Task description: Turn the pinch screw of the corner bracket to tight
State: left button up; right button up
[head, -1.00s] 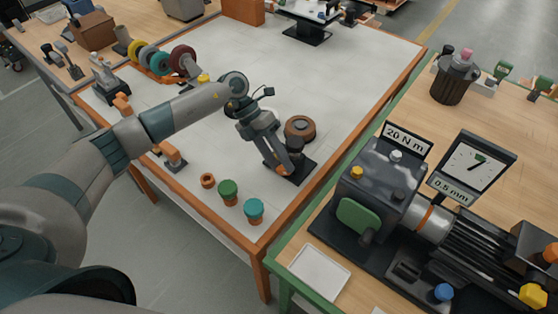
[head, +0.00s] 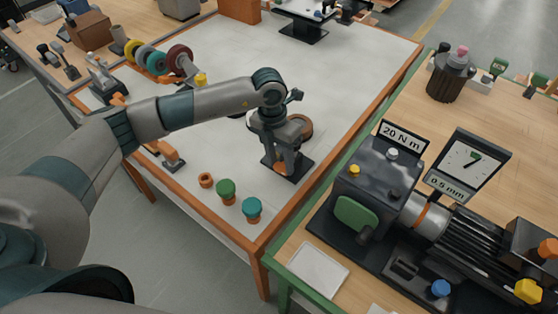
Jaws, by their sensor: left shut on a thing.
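A dark fixture with a flat black base plate (head: 299,169), which I take to be the corner bracket, stands on the pale tabletop near its right edge. My left gripper (head: 281,167) points down over this fixture and is shut at its upright part. The pinch screw is hidden between and behind the fingers, and its turn cannot be read. My right gripper is not in view.
A brown round part (head: 303,125) sits just behind my left gripper. The tabletop (head: 330,65) behind is largely clear.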

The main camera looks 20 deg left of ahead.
pick_arm(q)
jog(key=shift+d+t+y+b, duration=0.2)
jog(key=shift+t+y+b, duration=0.15)
jog(key=shift+y, duration=0.45)
jog(key=shift+s, duration=0.1)
jog(key=o, duration=0.8)
jog(key=shift+r, duration=0.15)
